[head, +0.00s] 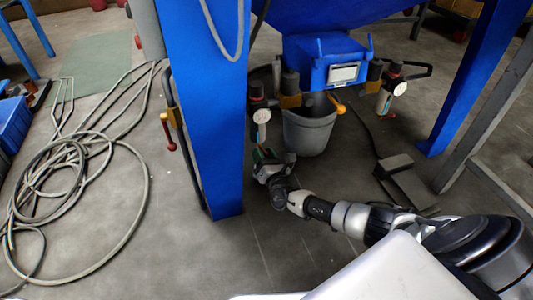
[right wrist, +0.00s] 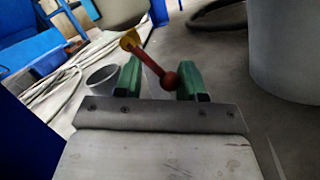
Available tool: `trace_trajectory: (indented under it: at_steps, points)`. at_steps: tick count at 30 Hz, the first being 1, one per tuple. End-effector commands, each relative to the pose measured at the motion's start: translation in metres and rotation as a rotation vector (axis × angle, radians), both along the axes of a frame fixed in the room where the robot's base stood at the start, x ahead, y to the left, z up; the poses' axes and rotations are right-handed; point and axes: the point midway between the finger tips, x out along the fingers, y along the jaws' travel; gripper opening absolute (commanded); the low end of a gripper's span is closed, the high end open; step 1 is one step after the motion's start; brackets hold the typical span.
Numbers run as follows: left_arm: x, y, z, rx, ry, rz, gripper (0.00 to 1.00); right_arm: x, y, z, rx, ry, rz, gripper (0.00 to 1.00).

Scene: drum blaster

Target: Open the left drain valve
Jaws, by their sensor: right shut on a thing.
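The left drain valve's lever, with a yellow end (right wrist: 130,40), a red-brown rod and a red ball knob (right wrist: 170,80), shows in the right wrist view. It slants down to the right between the green fingertips of my right gripper (right wrist: 159,80). The knob sits close to the right finger; a gap shows on the left finger's side. In the head view my right gripper (head: 268,160) is low beneath the left gauge unit (head: 261,116), beside the blue leg; the lever is hidden there. My right gripper is shut on the lever. My left gripper is not in view.
The blue leg (head: 208,110) stands close left of my right gripper. A grey bucket (head: 308,132) is close on its right. A second gauge unit (head: 399,88) hangs further right. Another red-knobbed lever (head: 171,146) hangs left of the leg. Coiled hose (head: 75,165) covers the left floor.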

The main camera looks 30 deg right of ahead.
Motion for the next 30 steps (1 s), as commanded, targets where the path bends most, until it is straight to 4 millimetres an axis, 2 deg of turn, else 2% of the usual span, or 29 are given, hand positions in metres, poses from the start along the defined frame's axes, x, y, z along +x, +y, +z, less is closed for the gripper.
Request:
trace_trajectory:
  at_steps: [1, 15, 30]
  points:
    - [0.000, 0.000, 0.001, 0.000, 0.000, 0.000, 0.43, 0.003, 0.000, 0.008, 0.045, -0.029, -0.006, 0.16]
    - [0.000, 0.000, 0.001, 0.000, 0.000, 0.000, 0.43, 0.006, 0.009, 0.005, 0.372, -0.108, -0.012, 0.16]
    - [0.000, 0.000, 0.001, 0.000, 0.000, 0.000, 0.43, 0.007, 0.011, 0.004, 0.466, -0.129, -0.015, 0.18]
